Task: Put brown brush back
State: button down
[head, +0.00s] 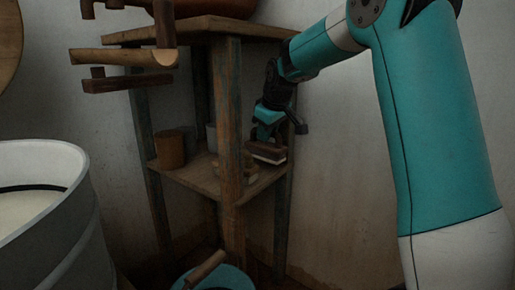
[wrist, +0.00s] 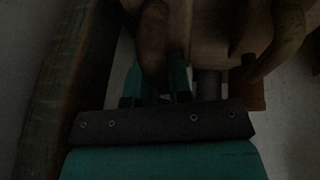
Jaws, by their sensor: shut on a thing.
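My gripper (head: 267,141) is at the right side of a corner stand's lower shelf (head: 198,180). It is shut on the brown brush (head: 266,150), a dark brown block with a pale underside. The brush is roughly level at the shelf's right edge; I cannot tell whether it touches the shelf. In the dark wrist view, my gripper's teal fingers (wrist: 158,82) stand either side of a rounded brown part of the brush (wrist: 153,42).
A brown pot (head: 170,149) and a pale cup (head: 211,138) stand on the lower shelf. Yellowish items (head: 249,166) lie close left of the brush. A front post (head: 229,130) partly hides the shelf. A teal bucket (head: 222,277) stands below, a white drum (head: 45,215) at left.

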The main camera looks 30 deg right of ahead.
aim_at(258, 142)
jog(key=shift+w+a, duration=0.2)
jog(key=shift+w, duration=0.35)
jog(key=shift+w+a, duration=0.2)
jog(key=shift+w, duration=0.3)
jog(key=b+x, duration=0.1)
jog(key=x, duration=0.1)
jog(key=b+x, duration=0.1)
jog(key=shift+s+a+f+b, duration=0.15)
jog(key=shift+a+f+b, duration=0.05)
jog(key=shift+a+b, duration=0.15)
jog(key=c, duration=1)
grip_release()
jog(key=shift+c, duration=0.2)
